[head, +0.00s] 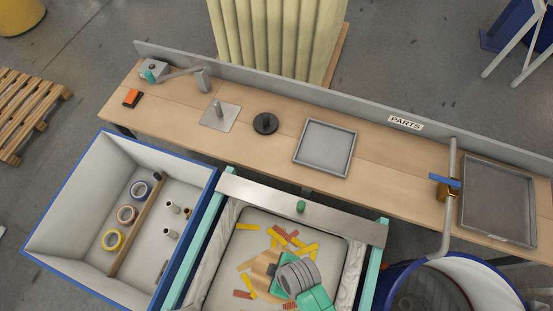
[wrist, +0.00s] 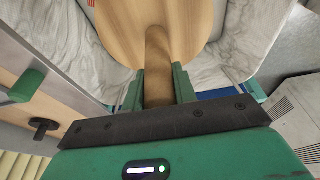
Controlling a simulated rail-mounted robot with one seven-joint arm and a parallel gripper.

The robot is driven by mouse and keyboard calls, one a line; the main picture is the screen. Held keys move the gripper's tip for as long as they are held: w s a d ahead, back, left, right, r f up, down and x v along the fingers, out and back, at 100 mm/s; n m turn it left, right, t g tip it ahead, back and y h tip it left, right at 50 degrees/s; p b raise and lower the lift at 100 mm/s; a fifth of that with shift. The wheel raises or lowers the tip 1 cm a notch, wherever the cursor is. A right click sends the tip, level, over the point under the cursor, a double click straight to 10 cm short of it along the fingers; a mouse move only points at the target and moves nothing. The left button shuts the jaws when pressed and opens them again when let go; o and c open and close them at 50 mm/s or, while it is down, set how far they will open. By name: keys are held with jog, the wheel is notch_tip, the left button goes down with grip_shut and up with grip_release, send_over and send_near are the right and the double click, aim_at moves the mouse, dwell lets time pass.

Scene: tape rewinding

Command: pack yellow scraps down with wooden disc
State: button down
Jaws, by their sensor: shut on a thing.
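The wooden disc (head: 260,264) is in the cloth-lined bin in the head view, partly hidden by my gripper (head: 282,282). In the wrist view my gripper (wrist: 158,85) has its green fingers shut on the disc's brown handle (wrist: 158,62). The pale face of the wooden disc (wrist: 125,22) spreads out beyond the handle. Yellow scraps (head: 306,249) lie around the disc on the bin floor, mixed with red-brown ones. I cannot tell whether the disc touches the scraps, and those under it are hidden.
A metal bar with a green knob (head: 301,207) crosses the bin's back edge. A blue-rimmed crate (head: 76,174) with tape rolls stands left. The bench (head: 380,167) behind holds a grey tray (head: 325,148) and a black spindle (head: 265,123).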

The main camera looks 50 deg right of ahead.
jog(key=shift+f, duration=4.15)
jog(key=shift+f+b, duration=0.5)
jog(key=shift+f, duration=1.5)
notch_tip(320, 180, down, 24)
jog(key=b, duration=2.2)
jog(key=shift+f, duration=0.15)
notch_tip(320, 180, up, 10)
jog(key=p, duration=0.9)
